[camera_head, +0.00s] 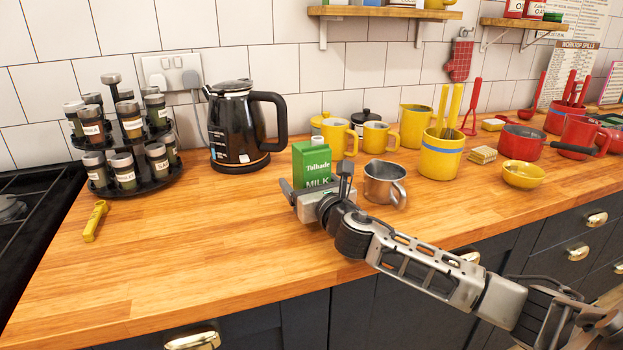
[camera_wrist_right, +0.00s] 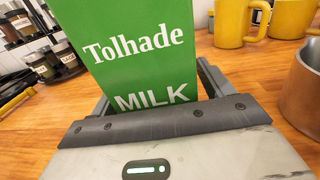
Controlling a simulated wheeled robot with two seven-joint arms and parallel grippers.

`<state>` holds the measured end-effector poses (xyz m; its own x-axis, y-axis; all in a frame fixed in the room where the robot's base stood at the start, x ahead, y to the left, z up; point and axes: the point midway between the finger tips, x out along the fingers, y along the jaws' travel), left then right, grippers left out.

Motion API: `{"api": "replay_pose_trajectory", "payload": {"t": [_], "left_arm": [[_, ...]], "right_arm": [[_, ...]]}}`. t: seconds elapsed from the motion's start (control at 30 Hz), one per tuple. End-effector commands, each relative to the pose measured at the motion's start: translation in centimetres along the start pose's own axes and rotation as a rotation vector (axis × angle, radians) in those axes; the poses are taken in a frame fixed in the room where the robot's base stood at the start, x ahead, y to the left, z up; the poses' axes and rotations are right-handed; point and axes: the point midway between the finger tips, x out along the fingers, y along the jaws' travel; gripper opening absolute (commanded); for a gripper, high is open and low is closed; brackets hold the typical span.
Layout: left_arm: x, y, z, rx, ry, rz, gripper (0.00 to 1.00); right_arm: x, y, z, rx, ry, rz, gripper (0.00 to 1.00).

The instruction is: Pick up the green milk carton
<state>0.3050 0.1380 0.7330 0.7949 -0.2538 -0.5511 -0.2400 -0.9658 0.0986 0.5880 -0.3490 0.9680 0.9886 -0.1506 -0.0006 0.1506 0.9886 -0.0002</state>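The green milk carton (camera_head: 312,160) stands upright on the wooden counter, right of the black kettle. It also fills the upper middle of the right wrist view (camera_wrist_right: 140,50), with "Tolhade" and "MILK" on its face. My right gripper (camera_head: 317,186) is at the carton's near side, low down, with its fingers spread to either side of it. In the right wrist view the fingers (camera_wrist_right: 155,92) flank the carton, and I see no firm grip on it. The carton's base is hidden by the gripper. My left gripper is not in view.
A metal mug (camera_head: 385,184) stands just right of my gripper. The black kettle (camera_head: 236,130) and a spice rack (camera_head: 125,185) stand to the left. Yellow mugs (camera_head: 338,138) are behind. The counter's front left is clear except for a yellow utensil (camera_head: 95,220).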

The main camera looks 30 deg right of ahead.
Motion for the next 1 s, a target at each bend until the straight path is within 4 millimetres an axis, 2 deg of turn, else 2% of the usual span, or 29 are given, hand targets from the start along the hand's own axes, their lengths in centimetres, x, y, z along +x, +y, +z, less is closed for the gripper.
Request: {"api": "replay_pose_trajectory", "payload": {"t": [0.03,0.2,0.47,0.67,0.8,0.87,1.0], "left_arm": [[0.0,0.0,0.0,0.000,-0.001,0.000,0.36],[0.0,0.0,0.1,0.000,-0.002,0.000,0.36],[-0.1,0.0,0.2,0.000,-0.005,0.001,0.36],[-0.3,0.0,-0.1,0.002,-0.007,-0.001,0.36],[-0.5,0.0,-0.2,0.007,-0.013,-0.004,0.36],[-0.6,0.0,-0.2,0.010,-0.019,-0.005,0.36],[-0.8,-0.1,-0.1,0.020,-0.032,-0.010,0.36]], "right_arm": [[0.0,0.0,0.0,0.000,0.000,0.000,0.66],[0.0,0.0,0.0,0.000,0.000,-0.001,0.20],[0.0,0.0,0.3,0.000,-0.004,-0.001,0.21],[0.0,0.0,1.6,-0.001,-0.006,0.000,0.21],[0.0,0.0,4.0,-0.002,-0.010,0.000,0.21],[-1.1,0.0,4.9,-0.004,-0.008,0.002,0.21],[-4.0,0.0,8.4,-0.007,-0.008,0.003,0.21]]}}
